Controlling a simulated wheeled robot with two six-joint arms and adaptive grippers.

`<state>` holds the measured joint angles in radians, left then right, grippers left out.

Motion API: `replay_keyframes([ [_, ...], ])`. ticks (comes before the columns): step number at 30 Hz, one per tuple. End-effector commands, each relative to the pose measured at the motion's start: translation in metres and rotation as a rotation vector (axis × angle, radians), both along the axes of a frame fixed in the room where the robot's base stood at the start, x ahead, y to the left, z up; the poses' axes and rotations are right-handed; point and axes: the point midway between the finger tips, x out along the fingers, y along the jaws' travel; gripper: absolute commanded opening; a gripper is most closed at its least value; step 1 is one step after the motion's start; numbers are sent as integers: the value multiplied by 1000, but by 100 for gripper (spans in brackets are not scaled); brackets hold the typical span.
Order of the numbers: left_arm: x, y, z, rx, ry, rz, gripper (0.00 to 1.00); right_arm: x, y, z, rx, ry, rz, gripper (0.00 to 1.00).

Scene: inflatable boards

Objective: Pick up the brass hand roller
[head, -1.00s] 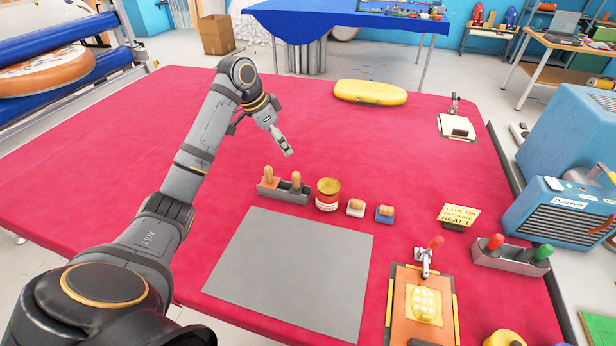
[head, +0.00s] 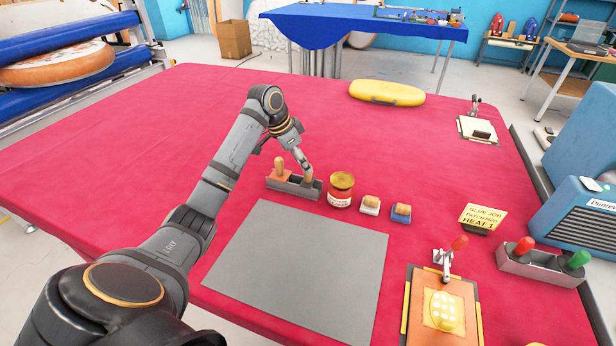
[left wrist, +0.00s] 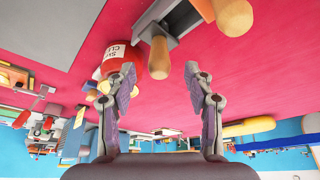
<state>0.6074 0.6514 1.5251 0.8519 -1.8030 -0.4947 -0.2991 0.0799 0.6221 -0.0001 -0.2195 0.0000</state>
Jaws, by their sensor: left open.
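Two wooden-handled tools stand in a holder (head: 285,184) with an orange-brown left part and a grey right part. The left handle (head: 279,165) stands clear. The right handle (head: 309,175) is close beneath my left gripper (head: 305,164). Tool heads are hidden in the holder, so I cannot tell which is the brass hand roller. In the left wrist view, the right-hand tool's handle (left wrist: 158,62) lies between the open, empty fingers, beyond their tips. The other handle (left wrist: 234,17) is off to the right there. My right gripper is out of view.
A grey mat (head: 300,265) lies in front. A yellow inflatable (head: 387,93) is farther back. The red table's left side is clear.

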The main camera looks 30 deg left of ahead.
Motion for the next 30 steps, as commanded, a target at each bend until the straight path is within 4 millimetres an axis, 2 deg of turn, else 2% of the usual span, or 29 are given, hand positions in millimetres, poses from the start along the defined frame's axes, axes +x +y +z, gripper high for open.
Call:
replay_keyframes([
  [5, 3, -2, -8, -1, 2, -2, 53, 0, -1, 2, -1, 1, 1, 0],
  [13, 16, -11, -47, -1, 2, 1, 53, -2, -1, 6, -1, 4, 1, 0],
  [21, 18, -12, -52, 2, 0, -1, 53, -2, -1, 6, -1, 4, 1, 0],
  [30, 17, -12, -52, 2, 0, -1, 12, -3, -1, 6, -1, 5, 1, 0],
])
